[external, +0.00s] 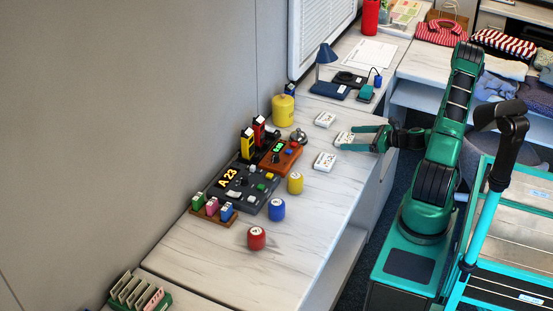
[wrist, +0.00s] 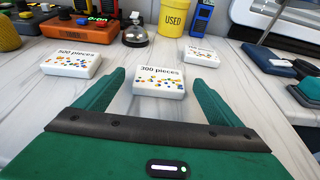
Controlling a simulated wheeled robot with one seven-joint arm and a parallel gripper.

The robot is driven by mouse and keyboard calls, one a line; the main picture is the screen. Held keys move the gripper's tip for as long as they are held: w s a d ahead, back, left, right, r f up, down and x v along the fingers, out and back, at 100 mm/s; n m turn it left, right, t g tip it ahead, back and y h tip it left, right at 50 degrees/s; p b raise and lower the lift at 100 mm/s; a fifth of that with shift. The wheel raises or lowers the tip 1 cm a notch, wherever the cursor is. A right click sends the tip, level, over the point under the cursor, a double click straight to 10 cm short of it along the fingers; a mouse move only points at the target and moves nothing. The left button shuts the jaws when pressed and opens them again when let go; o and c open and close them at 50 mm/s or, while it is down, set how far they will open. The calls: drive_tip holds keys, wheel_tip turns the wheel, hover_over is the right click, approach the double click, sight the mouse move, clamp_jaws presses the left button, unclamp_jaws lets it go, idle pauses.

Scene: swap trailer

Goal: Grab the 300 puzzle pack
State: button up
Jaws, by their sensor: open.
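The 300 puzzle pack (wrist: 159,82) is a small white box printed "300 pieces" with coloured puzzle marks. It lies flat on the counter, between and just beyond the open fingers of my gripper (wrist: 160,92). In the external view the pack (external: 344,138) sits at the fingertips of my green gripper (external: 354,139), partly hidden by them. A similar white pack (wrist: 72,62), which reads "500 pieces", lies to the left in the wrist view. A third white pack (wrist: 201,56) lies farther back to the right; its print is too small to read surely.
A timer (wrist: 84,30), a bell (wrist: 136,32) and a yellow "USED" canister (wrist: 174,19) stand behind the packs. A dark blue lamp base (wrist: 268,61) is at the right. Red (external: 256,238), blue (external: 277,210) and yellow (external: 295,183) cylinders stand nearer on the counter (external: 215,262).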

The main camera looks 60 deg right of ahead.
drive_tip(key=shift+x, duration=0.95)
drive_tip(key=c, duration=1.2)
drive_tip(key=shift+o, duration=0.2)
drive_tip(key=shift+r, duration=0.15)
